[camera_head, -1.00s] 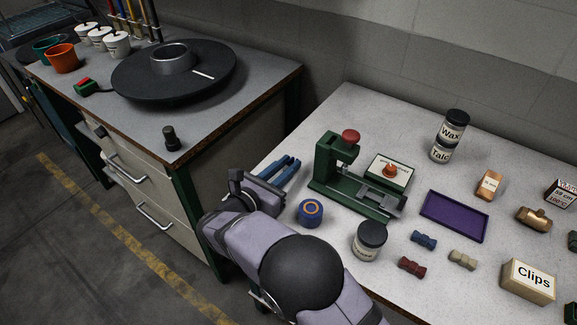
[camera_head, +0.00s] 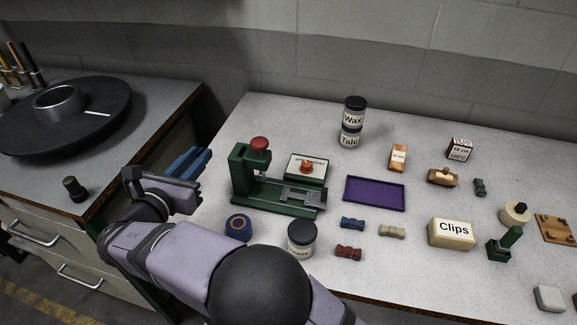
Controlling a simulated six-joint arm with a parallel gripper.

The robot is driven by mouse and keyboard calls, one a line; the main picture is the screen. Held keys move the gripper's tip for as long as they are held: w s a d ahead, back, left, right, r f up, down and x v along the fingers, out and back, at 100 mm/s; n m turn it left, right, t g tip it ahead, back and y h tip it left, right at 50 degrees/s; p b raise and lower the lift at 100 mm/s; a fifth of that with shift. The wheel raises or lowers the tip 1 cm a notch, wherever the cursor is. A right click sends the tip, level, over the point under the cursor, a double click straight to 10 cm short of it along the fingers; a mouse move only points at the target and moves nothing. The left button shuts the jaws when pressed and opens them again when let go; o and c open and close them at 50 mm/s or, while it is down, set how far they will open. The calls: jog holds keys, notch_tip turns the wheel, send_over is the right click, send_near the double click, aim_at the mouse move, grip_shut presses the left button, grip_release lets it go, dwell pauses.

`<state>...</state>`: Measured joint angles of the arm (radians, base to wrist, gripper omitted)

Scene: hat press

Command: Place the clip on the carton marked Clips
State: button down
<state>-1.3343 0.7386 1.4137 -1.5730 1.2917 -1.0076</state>
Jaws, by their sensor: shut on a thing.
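My gripper (camera_head: 194,163), with blue fingers, is at the left of the bench, left of the green press and above the gap between the two benches. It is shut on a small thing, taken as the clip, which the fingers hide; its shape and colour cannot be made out. The tan carton marked Clips (camera_head: 452,234) stands upright on the front right part of the bench, well to the right of my gripper. Its top looks bare.
Between them are the green press (camera_head: 270,188), a blue roll (camera_head: 238,227), a dark-lidded jar (camera_head: 302,239), a purple tray (camera_head: 375,194) and small blue (camera_head: 352,223), red (camera_head: 348,252) and beige (camera_head: 391,231) pieces. A green stand (camera_head: 505,245) is just right of the carton.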

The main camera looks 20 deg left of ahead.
notch_tip(320, 180, up, 15)
jog(key=w+d+m+g+h+p, duration=0.1)
jog(key=w+d+m+h, duration=0.2)
jog(key=d, duration=0.5)
jog(key=w+d+m+h+p, duration=0.1)
jog(key=w+d+m+h, duration=0.15)
jog(key=w+d, duration=0.35)
jog(key=m+g+h+p, duration=0.4)
jog(key=m+g+h, duration=0.7)
jog(key=m+g, duration=0.3)
send_over(446, 227)
notch_tip(446, 227, down, 10)
jog(key=n+g, duration=0.1)
jog(key=n, duration=0.1)
jog(key=shift+m, duration=0.25)
jog(key=shift+f+p, duration=0.45)
jog(key=shift+f, duration=5)
jog(key=shift+f, duration=0.15)
